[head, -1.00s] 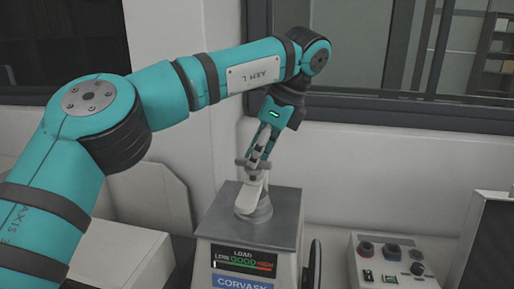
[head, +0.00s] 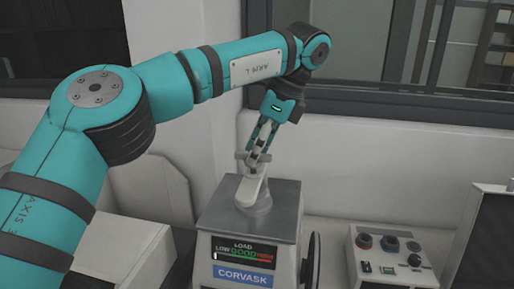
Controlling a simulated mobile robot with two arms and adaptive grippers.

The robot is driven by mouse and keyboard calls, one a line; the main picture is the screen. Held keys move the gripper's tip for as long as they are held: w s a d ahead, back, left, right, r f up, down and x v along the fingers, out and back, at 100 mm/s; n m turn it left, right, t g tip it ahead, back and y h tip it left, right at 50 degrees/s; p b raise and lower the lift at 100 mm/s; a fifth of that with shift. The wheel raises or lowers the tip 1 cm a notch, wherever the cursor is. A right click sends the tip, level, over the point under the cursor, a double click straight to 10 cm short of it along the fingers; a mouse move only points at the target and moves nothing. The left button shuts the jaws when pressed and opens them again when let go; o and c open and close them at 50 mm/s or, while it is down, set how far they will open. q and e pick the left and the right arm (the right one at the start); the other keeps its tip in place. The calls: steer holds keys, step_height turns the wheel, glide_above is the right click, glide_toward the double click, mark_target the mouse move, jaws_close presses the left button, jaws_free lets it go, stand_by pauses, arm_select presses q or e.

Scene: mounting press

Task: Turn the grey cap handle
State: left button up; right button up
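The grey cap handle (head: 254,190) stands on a round grey cap on top of the press. It is a light grey lever that slants up, with a short crossbar near its upper end. My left gripper (head: 257,157) comes down from above, its fingers narrowing onto the upper end of the handle. It appears shut on the handle there, though the fingertips partly hide the contact. My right gripper is not in view.
The press (head: 285,207) has a flat grey top and a LOAD display (head: 244,252) on its front. A dark wheel (head: 311,262) is at its right side. A control box (head: 388,262) with knobs stands farther right. A window and wall are behind.

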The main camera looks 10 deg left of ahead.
mark_target(267, 154)
arm_select(q)
steer(key=v, duration=0.5)
steer(key=shift+w+r, duration=0.1)
steer(key=shift+d+r, duration=0.3)
steer(key=shift+r, duration=0.1)
steer(key=shift+d+r, duration=0.1)
steer(key=shift+r, duration=0.45)
steer(key=shift+d+r, duration=0.1)
